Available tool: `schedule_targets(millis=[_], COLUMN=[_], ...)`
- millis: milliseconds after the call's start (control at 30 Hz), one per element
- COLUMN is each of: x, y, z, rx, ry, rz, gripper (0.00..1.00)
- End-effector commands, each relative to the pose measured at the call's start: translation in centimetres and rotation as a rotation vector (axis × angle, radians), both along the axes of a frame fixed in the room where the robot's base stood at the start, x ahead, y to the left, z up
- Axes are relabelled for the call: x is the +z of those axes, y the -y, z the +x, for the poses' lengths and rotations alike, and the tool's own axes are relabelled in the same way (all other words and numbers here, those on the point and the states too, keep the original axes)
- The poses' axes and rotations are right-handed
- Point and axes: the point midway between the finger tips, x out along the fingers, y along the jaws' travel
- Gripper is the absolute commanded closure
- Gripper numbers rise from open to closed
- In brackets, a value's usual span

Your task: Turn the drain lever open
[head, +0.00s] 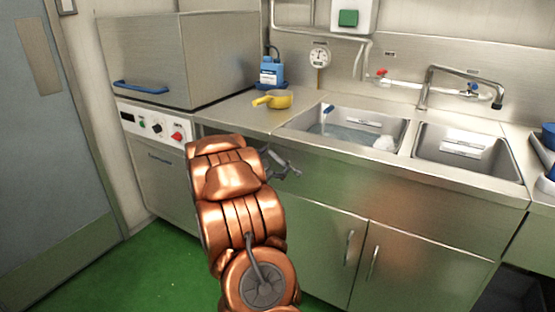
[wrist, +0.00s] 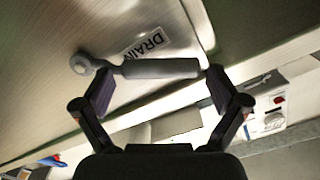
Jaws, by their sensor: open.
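The drain lever (wrist: 160,68) is a grey bar with a round pivot at its left end in the wrist view, beside a label reading DRAIN on a metal panel. It lies crosswise in that view. My gripper (wrist: 159,78) is open, with one dark finger near the pivot end and the other near the bar's free end. Whether either finger touches the lever I cannot tell. In the head view my gripper (head: 283,163) is at the front panel below the left sink (head: 290,127); the lever cannot be made out clearly there.
The left sink holds water; the right sink (head: 425,148) stands beside it. A yellow scoop (head: 278,101) and a blue bottle (head: 271,72) stand on the counter. A boxy steel machine (head: 180,60) is at left. Cabinet doors (head: 400,265) are below the sinks. Green floor is open at lower left.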

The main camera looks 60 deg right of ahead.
Motion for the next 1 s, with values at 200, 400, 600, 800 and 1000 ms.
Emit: schedule_targets(millis=[200,400,600,800,1000], x=[0.0,-0.1,0.0,0.0,-0.1], y=[-3.5,-6.6,-9.0,-10.3,-10.5], z=[0.0,-0.2,-0.3,-0.4,-0.4], rx=[0.005,0.003,0.002,0.001,0.001], ry=[-0.002,-0.001,0.0,0.0,-0.001], rz=[0.002,0.002,0.001,-0.001,0.0], gripper=[0.03,0.03,0.03,0.03,0.03])
